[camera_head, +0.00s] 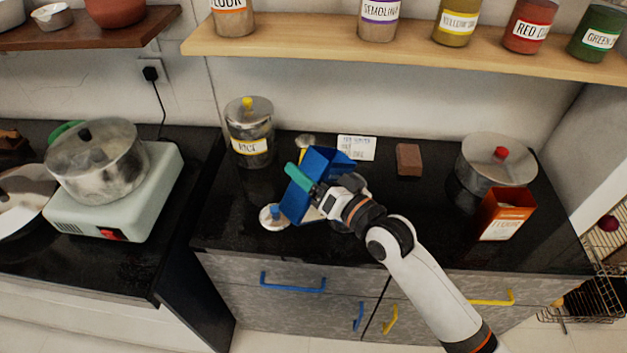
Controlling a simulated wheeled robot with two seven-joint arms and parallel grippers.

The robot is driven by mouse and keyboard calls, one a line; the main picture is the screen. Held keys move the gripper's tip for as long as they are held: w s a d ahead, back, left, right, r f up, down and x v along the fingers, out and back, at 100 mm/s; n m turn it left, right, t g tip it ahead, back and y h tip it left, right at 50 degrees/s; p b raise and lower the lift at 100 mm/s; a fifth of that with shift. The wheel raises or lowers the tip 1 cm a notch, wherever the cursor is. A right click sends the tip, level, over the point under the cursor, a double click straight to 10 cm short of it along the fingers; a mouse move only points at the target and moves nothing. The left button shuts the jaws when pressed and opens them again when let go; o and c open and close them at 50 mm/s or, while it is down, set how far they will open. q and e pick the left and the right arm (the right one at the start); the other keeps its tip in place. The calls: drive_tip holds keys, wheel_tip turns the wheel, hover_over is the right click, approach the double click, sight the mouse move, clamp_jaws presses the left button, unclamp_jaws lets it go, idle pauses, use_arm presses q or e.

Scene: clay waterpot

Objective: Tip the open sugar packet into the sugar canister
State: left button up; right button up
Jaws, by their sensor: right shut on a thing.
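A blue packet (296,204), which I take to be the sugar packet, is tilted above the middle of the dark counter. My right gripper (303,181), with a teal finger showing, is shut on it and covers part of it. Its print is not readable from here. A round metal lid with a blue knob (272,217) lies on the counter at the packet's lower left. I cannot make out the sugar canister; the packet and my right arm hide the area beneath. No sugar can be seen falling. My left gripper is out of view.
A rice canister (250,145) stands behind left, and a white card (357,148) and a brown block (409,160) lie behind. At right are a metal pot with a red knob (497,165) and an orange flour packet (507,216). A jar shelf (400,45) overhangs the back.

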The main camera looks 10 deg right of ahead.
sight(321, 149)
drive_tip(key=shift+w+d+r+n, duration=0.1)
drive_tip(key=shift+r+n, duration=0.3)
drive_tip(key=shift+n, duration=0.2)
drive_tip(key=shift+r+n, duration=0.25)
drive_tip(key=shift+n, duration=0.05)
drive_tip(key=p, duration=0.6)
drive_tip(key=shift+r, duration=0.15)
drive_tip(key=shift+f+m+p, duration=0.25)
drive_tip(key=shift+m+p, duration=0.15)
drive_tip(key=shift+p, duration=0.2)
drive_tip(key=shift+r, duration=0.15)
drive_tip(key=r+n, duration=0.1)
drive_tip(key=r+n+p, duration=0.1)
drive_tip(key=shift+w+d+r+n, duration=0.1)
drive_tip(key=shift+w+d+n, duration=0.1)
drive_tip(key=shift+d+n, duration=0.1)
drive_tip(key=shift+r+n, duration=0.4)
drive_tip(key=b, duration=0.3)
drive_tip(key=shift+f, duration=0.4)
drive_tip(key=shift+w+d+b, duration=0.1)
drive_tip(key=shift+b, duration=0.25)
drive_tip(key=shift+w+d+r+n+b, duration=0.15)
drive_tip(key=shift+n+b, duration=0.1)
drive_tip(key=shift+n, duration=0.2)
drive_tip(key=shift+d+r+n+b, duration=0.15)
drive_tip(key=shift+n+b, duration=0.1)
drive_tip(key=shift+n, duration=0.2)
drive_tip(key=shift+w+d+r+n, duration=0.1)
drive_tip(key=shift+d+r+n, duration=0.1)
drive_tip(key=shift+n, duration=0.3)
